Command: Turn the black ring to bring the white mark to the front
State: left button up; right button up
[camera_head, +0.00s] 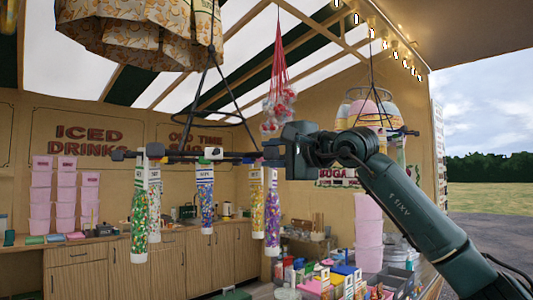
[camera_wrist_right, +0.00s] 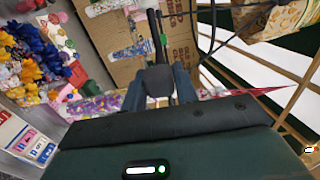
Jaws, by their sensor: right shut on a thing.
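The black ring (camera_head: 235,155) hangs by black struts (camera_head: 208,75) and shows nearly edge-on, with dark knobs such as the left knob (camera_head: 118,155) around it. A small whitish block (camera_head: 213,152) sits on its near side; I cannot tell whether it is the white mark. Clear tubes of coloured sweets (camera_head: 139,215) hang below the ring. My right gripper (camera_head: 272,153) is at the ring's right side. In the right wrist view its fingers (camera_wrist_right: 160,88) are shut on a dark knob (camera_wrist_right: 157,78) of the ring. My left gripper is out of view.
A red net bag (camera_head: 279,100) hangs behind my right gripper. A patterned cloth canopy (camera_head: 135,30) hangs above left, and another hanging rack (camera_head: 372,110) is at right. Pink tubs (camera_head: 369,232) and a counter of goods (camera_head: 345,280) stand below my right arm.

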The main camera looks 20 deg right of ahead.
jog(key=w+d, duration=0.6)
jog(key=d, duration=0.2)
jog(key=shift+w+d, duration=0.15)
jog(key=shift+d, duration=0.2)
dwell(0.3)
jog(key=o, duration=0.7)
jog(key=b+v, duration=0.4)
jog(key=v, duration=0.6)
